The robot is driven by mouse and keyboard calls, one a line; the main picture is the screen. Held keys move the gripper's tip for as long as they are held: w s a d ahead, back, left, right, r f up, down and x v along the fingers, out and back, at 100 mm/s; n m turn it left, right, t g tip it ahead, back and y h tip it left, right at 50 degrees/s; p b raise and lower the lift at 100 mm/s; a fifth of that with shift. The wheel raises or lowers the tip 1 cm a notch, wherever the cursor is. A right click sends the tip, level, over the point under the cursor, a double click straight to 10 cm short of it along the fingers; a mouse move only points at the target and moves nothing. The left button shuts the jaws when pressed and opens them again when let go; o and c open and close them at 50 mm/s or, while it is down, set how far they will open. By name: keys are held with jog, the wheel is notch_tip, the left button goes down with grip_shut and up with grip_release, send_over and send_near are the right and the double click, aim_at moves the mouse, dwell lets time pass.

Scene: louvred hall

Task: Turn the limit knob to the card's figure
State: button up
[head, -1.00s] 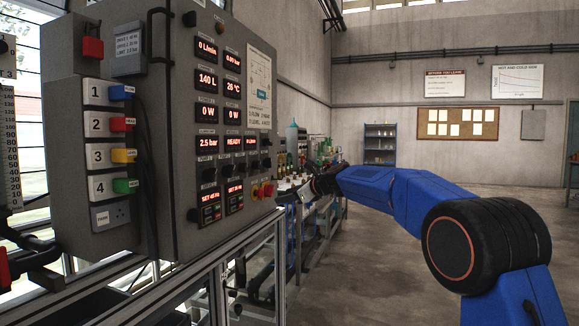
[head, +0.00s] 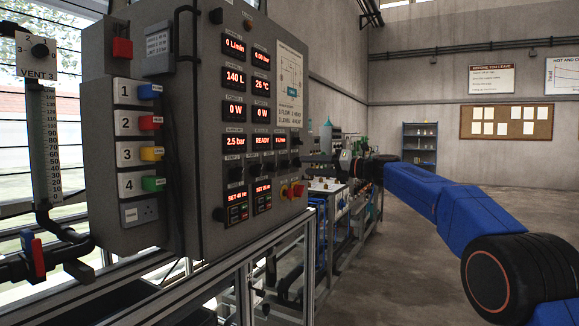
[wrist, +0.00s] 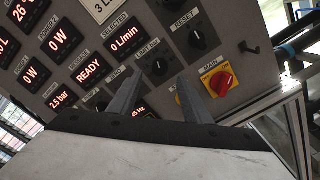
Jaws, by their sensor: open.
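The grey control panel (head: 218,170) fills the left of the head view. In the wrist view my gripper (wrist: 162,78) is open and empty, its two fingers pointing at the panel. A black knob (wrist: 157,67), its label seeming to read LIMIT BAR, shows between and just beyond the fingertips; contact cannot be told. The 2.5 bar display (head: 235,141) is lit red and also shows in the wrist view (wrist: 62,99).
A RESET knob (wrist: 197,38) and the red MAIN switch (wrist: 220,82) on yellow are close to the fingers. The message display (wrist: 88,70) reads READY. A metal frame (head: 275,255) runs below the panel. The floor (head: 400,285) right of it is clear.

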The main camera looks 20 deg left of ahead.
aim_at(290, 165)
jog(key=shift+w+a, duration=0.15)
jog(key=shift+a, duration=1.75)
jog(key=shift+w+a, duration=0.1)
jog(key=shift+a, duration=1.75)
grip_shut()
